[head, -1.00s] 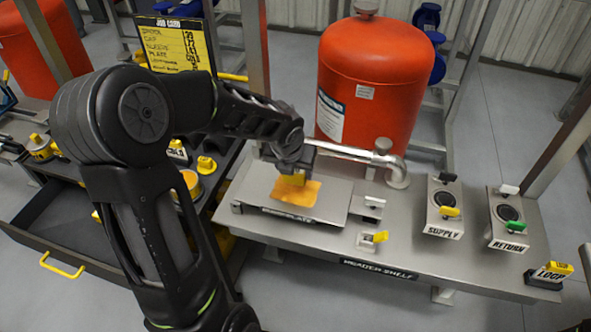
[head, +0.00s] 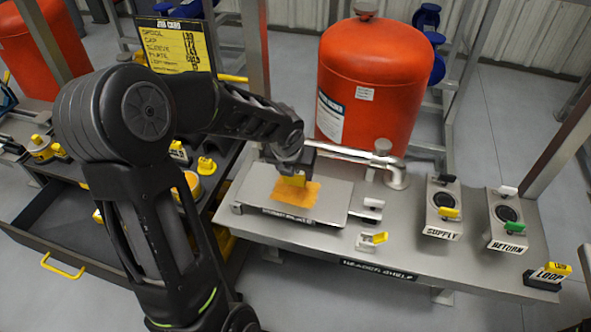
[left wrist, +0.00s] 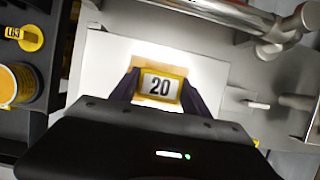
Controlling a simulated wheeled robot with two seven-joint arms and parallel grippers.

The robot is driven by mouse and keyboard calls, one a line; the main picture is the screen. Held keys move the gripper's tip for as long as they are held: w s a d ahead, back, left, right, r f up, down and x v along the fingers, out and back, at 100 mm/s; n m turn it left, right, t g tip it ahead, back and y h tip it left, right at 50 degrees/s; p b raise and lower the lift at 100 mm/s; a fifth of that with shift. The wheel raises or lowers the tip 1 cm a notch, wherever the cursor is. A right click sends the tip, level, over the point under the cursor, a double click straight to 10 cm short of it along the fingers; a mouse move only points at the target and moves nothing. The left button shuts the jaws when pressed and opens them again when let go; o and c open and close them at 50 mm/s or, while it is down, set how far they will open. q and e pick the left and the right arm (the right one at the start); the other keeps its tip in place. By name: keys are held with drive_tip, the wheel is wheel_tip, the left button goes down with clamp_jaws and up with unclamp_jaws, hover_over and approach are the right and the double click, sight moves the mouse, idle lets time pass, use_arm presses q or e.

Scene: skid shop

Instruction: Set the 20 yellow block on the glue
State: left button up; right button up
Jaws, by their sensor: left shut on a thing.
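The yellow block (left wrist: 160,88) marked 20 is between the fingers of my left gripper (left wrist: 158,92), which is shut on it. In the head view the block (head: 293,180) is at or just above the orange glue patch (head: 296,203) on the grey plate (head: 330,212). I cannot tell whether it touches the glue. In the left wrist view a strip of the glue (left wrist: 178,59) shows beyond the block; the rest is hidden by the block and gripper. My right gripper is not in view.
The header shelf (head: 390,250) holds the plate, the supply block (head: 441,212) and the return block (head: 506,220). A silver pipe (head: 350,154) runs behind the plate, before a red tank (head: 375,80). An open drawer (head: 45,222) and yellow parts lie at left.

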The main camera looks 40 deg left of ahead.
use_arm(q)
drive_tip(key=shift+p, duration=0.3)
drive_tip(key=shift+f, duration=0.15)
idle(0.7)
drive_tip(key=shift+f+b, duration=0.85)
drive_tip(key=shift+f, duration=0.15)
drive_tip(key=shift+f, duration=0.15)
drive_tip(key=shift+f, duration=0.15)
drive_tip(key=shift+f+b, duration=0.4)
drive_tip(key=shift+f, duration=0.3)
idle(0.7)
drive_tip(key=o, duration=1.6)
drive_tip(key=shift+c, duration=0.2)
